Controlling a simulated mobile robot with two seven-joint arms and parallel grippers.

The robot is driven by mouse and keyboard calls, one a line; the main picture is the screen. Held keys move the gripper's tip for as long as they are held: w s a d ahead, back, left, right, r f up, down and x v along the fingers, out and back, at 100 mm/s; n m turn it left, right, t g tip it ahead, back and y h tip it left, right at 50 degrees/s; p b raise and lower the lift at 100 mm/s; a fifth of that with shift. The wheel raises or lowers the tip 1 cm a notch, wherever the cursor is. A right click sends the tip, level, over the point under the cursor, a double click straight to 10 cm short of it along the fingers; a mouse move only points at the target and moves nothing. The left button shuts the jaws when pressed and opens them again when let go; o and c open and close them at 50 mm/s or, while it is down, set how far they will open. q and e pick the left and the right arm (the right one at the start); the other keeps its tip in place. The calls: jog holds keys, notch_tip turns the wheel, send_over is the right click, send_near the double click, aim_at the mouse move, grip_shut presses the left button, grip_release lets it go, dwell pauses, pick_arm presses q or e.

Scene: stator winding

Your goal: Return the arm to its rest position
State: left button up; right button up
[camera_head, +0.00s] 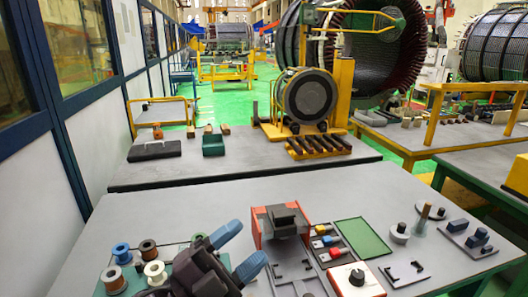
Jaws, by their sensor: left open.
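My left gripper (238,250) comes in at the bottom of the head view, dark with two blue fingertips. The fingers are apart and nothing shows between them. It is over the near grey table (150,222), between the wire spools on its left and the orange-sided fixture (283,222) on its right. The gripper hides part of the table behind it. My right gripper does not show.
Several wire spools (148,250) stand at the table's left. A second table (240,162) stands behind.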

pick_arm(q)
jog(key=w+a+f+n+t+y, duration=0.1)
jog(key=a+f+n+t+y, duration=0.1)
jog(key=a+f+n+y, duration=0.65)
jog(key=a+f+n+t+y, duration=0.1)
jog(key=a+f+n+y, duration=0.4)
jog(key=a+n+y, duration=0.55)
jog(key=s+a+f+n+g+y, duration=0.1)
jog(key=s+a+f+n+g, duration=0.2)
jog(key=s+f+g, duration=0.5)
jog(key=s+a+f+n+g+y, duration=0.1)
jog(key=s+a+f+n+g, duration=0.15)
jog(key=s+f, duration=0.6)
jog(key=w+f+m+t+h, duration=0.1)
jog(key=w+f+t, duration=0.4)
jog(key=f+t, duration=0.2)
jog(key=shift+d+f, duration=0.15)
jog(key=shift+f, duration=0.15)
